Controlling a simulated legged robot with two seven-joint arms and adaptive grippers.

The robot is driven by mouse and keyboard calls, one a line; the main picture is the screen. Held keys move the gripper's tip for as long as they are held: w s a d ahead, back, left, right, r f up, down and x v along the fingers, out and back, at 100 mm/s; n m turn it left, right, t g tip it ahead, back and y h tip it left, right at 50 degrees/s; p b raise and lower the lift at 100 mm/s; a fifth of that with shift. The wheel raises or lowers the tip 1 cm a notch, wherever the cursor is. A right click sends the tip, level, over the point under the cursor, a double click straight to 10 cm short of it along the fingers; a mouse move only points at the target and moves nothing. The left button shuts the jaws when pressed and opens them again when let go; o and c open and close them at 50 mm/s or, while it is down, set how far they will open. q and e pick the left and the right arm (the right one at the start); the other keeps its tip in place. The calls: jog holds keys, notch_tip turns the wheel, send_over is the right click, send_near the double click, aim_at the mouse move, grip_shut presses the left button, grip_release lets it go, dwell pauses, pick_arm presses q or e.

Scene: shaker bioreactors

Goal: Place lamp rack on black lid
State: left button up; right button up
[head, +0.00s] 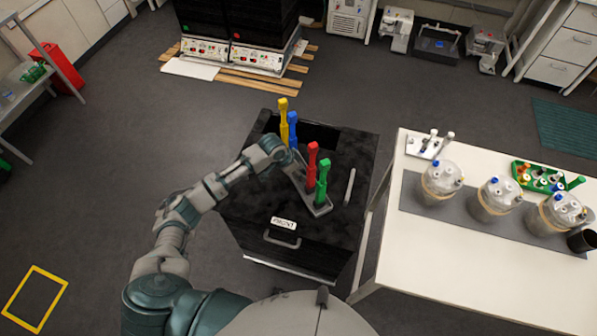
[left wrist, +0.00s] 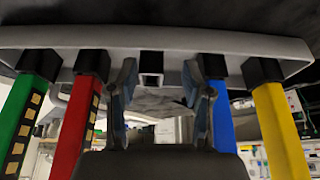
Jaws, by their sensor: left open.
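The lamp rack (head: 319,209) is a grey bar carrying yellow, blue, red and green lamps, all upright. It appears to rest on the black lid (head: 245,197) of the shaker, running diagonally across it; exact contact is hard to tell. My left gripper (head: 292,161) is at the middle of the rack, between the blue and red lamps. In the left wrist view the rack (left wrist: 225,43) spans the top, and my open left gripper (left wrist: 161,78) has a finger on either side of its central square socket, apart from it. My right gripper is not in view.
A silver handle (head: 349,187) lies along the lid's right side. A white table (head: 450,260) with several vessels (head: 495,198) and a green tube rack (head: 538,178) stands close on the right. Black shaker units (head: 258,25) stand at the back.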

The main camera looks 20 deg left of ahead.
pick_arm(q)
jog(key=v, duration=1)
jog(key=shift+r, duration=0.25)
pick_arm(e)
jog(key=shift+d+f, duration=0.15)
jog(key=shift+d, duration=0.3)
pick_arm(q)
jog(key=shift+d, duration=0.25)
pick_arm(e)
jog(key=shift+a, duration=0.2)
pick_arm(q)
jog(key=shift+s, duration=0.1)
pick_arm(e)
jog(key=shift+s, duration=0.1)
